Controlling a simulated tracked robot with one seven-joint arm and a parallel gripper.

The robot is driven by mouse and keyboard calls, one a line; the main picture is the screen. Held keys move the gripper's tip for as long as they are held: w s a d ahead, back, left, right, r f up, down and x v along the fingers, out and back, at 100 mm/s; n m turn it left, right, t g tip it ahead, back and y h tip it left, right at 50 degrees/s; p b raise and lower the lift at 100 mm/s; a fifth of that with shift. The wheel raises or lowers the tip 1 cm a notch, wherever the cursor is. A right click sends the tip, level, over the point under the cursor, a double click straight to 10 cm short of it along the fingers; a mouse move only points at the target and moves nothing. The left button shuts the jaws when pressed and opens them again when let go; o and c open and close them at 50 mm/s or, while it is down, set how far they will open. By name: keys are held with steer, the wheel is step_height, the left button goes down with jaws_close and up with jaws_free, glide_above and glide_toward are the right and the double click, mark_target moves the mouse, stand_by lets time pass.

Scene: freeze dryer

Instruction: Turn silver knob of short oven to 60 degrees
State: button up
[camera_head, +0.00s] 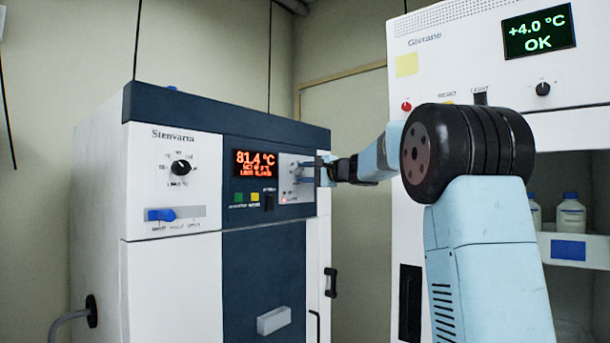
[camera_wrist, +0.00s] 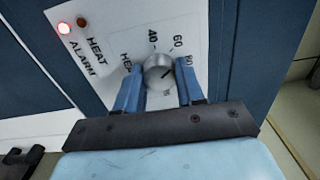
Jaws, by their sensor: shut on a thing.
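The short oven (camera_head: 170,240) is a white and dark blue cabinet marked Stenvaria at the left of the head view. Its silver knob (camera_wrist: 158,70) is round and metallic on a white dial plate, with 40, 60 and 80 printed around it. A dark mark on the knob's face points to the upper right; its exact reading is hard to tell. My gripper (camera_wrist: 159,88) is shut on the knob, one blue finger on each side. In the head view my gripper (camera_head: 322,170) reaches the panel from the right and hides the knob. The red display (camera_head: 256,163) reads 81.4 °C.
A black knob (camera_head: 180,167), a blue slider (camera_head: 161,214), and green and yellow buttons sit on the oven's front. A lit red alarm lamp (camera_wrist: 64,28) is beside the dial. A tall white unit (camera_head: 440,70) showing +4.0 °C stands at right, with bottles (camera_head: 571,215) on its shelf.

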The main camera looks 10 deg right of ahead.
steer(key=shift+a+f+n, duration=0.1)
steer(key=shift+f+n, duration=0.2)
steer(key=shift+n, duration=0.9)
steer(key=o, duration=0.9)
steer(key=shift+o, duration=0.6)
steer(key=shift+r, duration=0.15)
steer(key=v, duration=1.3)
steer(key=shift+s+d, duration=0.25)
steer(key=shift+d, duration=0.1)
